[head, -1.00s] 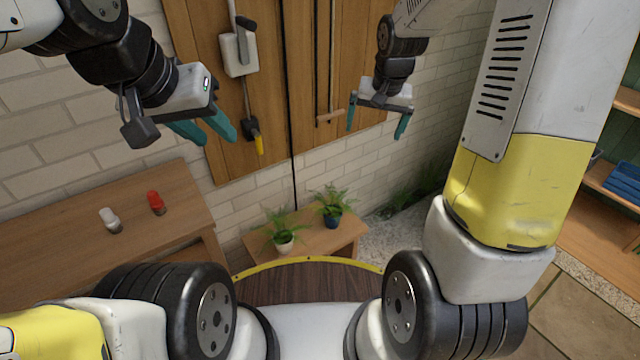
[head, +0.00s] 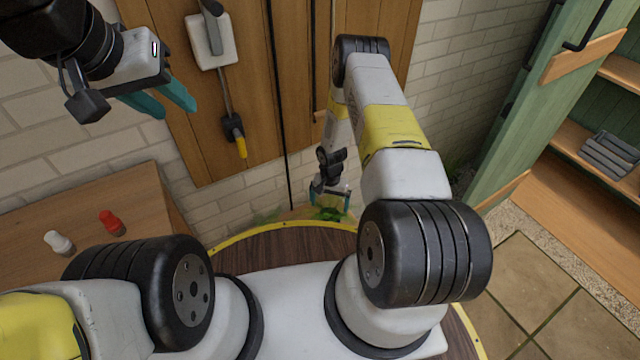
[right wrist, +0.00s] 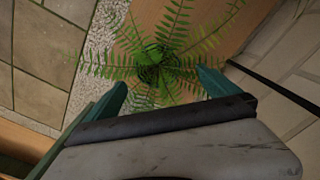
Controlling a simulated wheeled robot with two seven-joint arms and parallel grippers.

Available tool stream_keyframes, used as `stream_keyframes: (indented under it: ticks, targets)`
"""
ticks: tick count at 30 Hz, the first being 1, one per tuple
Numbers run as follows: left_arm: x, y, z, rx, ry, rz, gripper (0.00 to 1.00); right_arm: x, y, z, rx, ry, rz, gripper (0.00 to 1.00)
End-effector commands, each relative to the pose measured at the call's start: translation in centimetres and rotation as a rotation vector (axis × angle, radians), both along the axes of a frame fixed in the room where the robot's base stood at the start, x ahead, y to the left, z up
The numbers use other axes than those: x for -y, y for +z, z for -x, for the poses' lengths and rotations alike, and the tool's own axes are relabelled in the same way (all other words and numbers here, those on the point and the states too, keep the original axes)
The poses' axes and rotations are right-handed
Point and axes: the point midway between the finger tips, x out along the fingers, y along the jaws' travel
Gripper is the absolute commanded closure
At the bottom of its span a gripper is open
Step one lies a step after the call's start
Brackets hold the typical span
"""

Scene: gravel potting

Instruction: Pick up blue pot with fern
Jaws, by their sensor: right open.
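The fern (right wrist: 150,62) fills the upper middle of the right wrist view, seen from above. Its fronds hide the blue pot below. In the head view the fern's green fronds (head: 328,214) show just at my right gripper (head: 331,198). The right gripper is open, its teal fingers pointing toward the fern from above, with fronds between and around the fingertips (right wrist: 163,80) in the wrist view. I cannot tell whether the fingers touch the plant. My left gripper (head: 165,102) is open and empty, high at the upper left.
The plant stands on a low wooden bench (right wrist: 245,22), mostly hidden in the head view. Other fronds (head: 265,215) show left of the gripper. A wooden table (head: 110,195) at left holds a red item (head: 110,222) and a white item (head: 58,241). A green shelf unit (head: 520,110) stands at right.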

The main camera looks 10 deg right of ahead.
Motion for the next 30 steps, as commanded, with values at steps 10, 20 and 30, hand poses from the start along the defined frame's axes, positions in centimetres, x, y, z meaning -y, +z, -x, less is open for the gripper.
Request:
stream_keyframes:
  ticks: [10,20,30]
  targets:
    - [0.0,0.0,0.0,0.000,0.000,0.000,0.64,0.1,-4.0,0.4,-0.003,0.000,0.000,0.00]
    - [0.0,0.0,0.0,0.000,0.000,0.000,0.64,0.2,-7.7,0.5,-0.001,0.000,0.000,0.00]
    - [0.0,0.0,0.0,0.000,0.000,0.000,0.64,0.3,-7.8,0.5,-0.001,0.000,0.000,0.24]
